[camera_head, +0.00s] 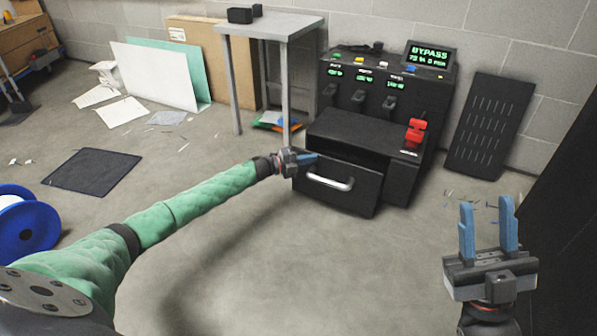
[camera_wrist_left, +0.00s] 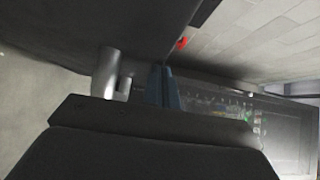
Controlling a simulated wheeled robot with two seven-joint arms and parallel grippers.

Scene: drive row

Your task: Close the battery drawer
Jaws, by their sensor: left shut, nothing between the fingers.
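The battery drawer (camera_head: 318,198) is the black box low on the front of the dark machine, with a silver bar handle (camera_head: 330,183). Its front appears to stand out from the machine's body; the exact gap is hard to tell. My left gripper (camera_head: 312,159) is shut and empty at the drawer front's upper left, above the handle's left end. Contact cannot be told. In the left wrist view the handle (camera_wrist_left: 108,72) is beside the blue fingertips (camera_wrist_left: 165,88). My right gripper (camera_head: 487,228) is open and empty, in the air at right, away from the drawer.
The machine (camera_head: 325,80) has a BYPASS screen (camera_head: 431,56), levers and a red handle (camera_head: 416,131). A grey table (camera_head: 270,24) stands behind left. A slotted black panel (camera_head: 488,125) leans at the wall. A blue spool (camera_head: 25,228) is far left. Floor before the drawer is clear.

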